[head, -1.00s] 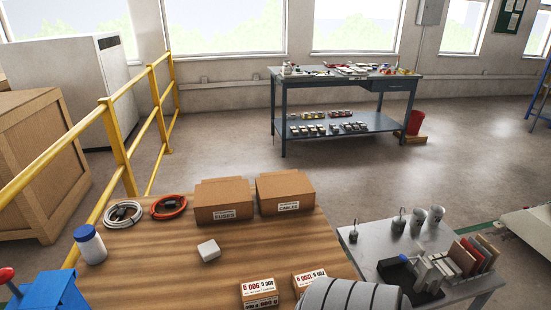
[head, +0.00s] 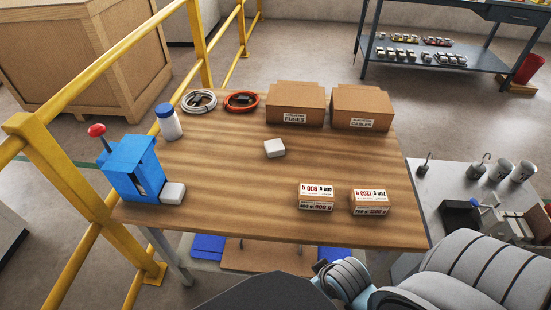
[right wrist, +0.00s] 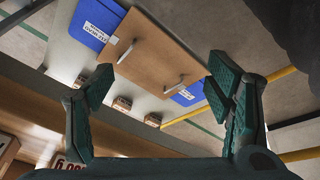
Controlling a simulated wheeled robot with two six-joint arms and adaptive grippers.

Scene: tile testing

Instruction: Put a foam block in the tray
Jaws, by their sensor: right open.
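A white block (head: 274,149), apparently foam, lies alone near the middle of the wooden table in the head view. Another white block (head: 173,193) sits at the foot of a blue device with a red knob (head: 130,165). My left gripper is in neither view.
Two cardboard boxes (head: 295,106) stand at the table's back, beside coiled cables (head: 241,101) and a white bottle (head: 168,122). Two labelled weight boxes (head: 317,197) sit near the front edge. A yellow railing (head: 201,45) runs left.

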